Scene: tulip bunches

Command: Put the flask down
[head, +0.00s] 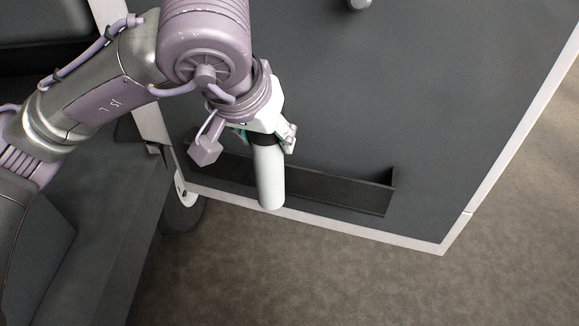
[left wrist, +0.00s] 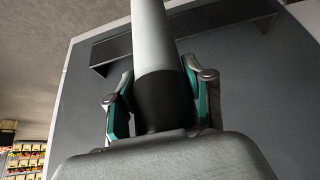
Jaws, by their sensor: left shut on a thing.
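The flask (head: 270,180) is a white cylinder with a black band. My left gripper (head: 267,138) is shut around it at the black band, and the white part extends toward the bottom of the head view. In the left wrist view the flask (left wrist: 152,40) rises up the picture from between the two green-lined fingers of the left gripper (left wrist: 158,105). The wrist body hides its lower end there. I cannot tell whether the flask touches the surface behind it. My right gripper is not in view.
A dark grey panel (head: 400,90) with a pale rim lies behind the flask. A long black recess or tray (head: 340,190) sits near its lower edge. Brown floor (head: 300,280) is clear below. Shelves with colourful items (left wrist: 25,155) show in the left wrist view.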

